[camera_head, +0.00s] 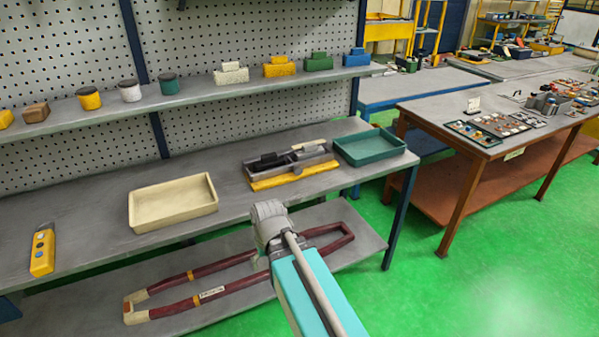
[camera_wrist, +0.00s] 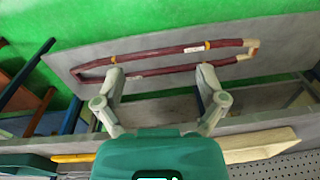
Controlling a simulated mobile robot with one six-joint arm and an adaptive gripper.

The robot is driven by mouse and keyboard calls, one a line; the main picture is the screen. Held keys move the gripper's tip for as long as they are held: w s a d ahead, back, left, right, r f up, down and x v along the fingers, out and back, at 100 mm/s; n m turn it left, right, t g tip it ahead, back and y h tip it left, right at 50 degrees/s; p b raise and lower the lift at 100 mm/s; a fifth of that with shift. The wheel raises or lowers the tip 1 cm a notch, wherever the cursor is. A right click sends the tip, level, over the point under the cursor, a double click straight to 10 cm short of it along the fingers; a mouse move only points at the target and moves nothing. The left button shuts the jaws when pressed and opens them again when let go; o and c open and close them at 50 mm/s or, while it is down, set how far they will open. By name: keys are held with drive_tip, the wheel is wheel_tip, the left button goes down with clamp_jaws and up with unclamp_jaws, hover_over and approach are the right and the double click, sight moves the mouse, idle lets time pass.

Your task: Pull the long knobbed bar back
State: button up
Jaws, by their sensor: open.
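A grey and black fixture (camera_head: 293,162) on a yellow base stands on the workbench in the head view. A dark bar and a grey knob-like part show on top of it, but they are too small to tell apart surely. In the wrist view only the fixture's yellow edge (camera_wrist: 75,158) shows, partly behind my gripper's body. My gripper (camera_wrist: 159,75) is open and empty, its two fingers spread over the bench's front edge and the lower shelf. In the head view my arm reaches up in front of the bench, and the fingers are hidden there.
A cream tray (camera_head: 150,222) is left of the fixture, and a green tray (camera_head: 370,162) touches or nearly touches its right side. A maroon loop (camera_head: 180,305) lies on the lower shelf. A yellow button box (camera_head: 42,250) sits far left. Small blocks line the upper shelf (camera_head: 205,93).

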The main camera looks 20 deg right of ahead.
drive_tip(key=w+f+m+t+y+b, duration=0.4)
drive_tip(key=w+m+b, duration=0.3)
drive_tip(key=w, duration=0.4)
drive_tip(key=m+t+h+b, duration=0.4)
drive_tip(key=m+t+b, duration=0.95)
drive_tip(key=m, duration=1.45)
approach(299, 171)
drive_tip(key=s, duration=0.3)
drive_tip(key=shift+d, duration=0.15)
drive_tip(key=shift+w, duration=0.1)
drive_tip(key=w, duration=1.3)
drive_tip(key=shift+w+a, duration=0.3)
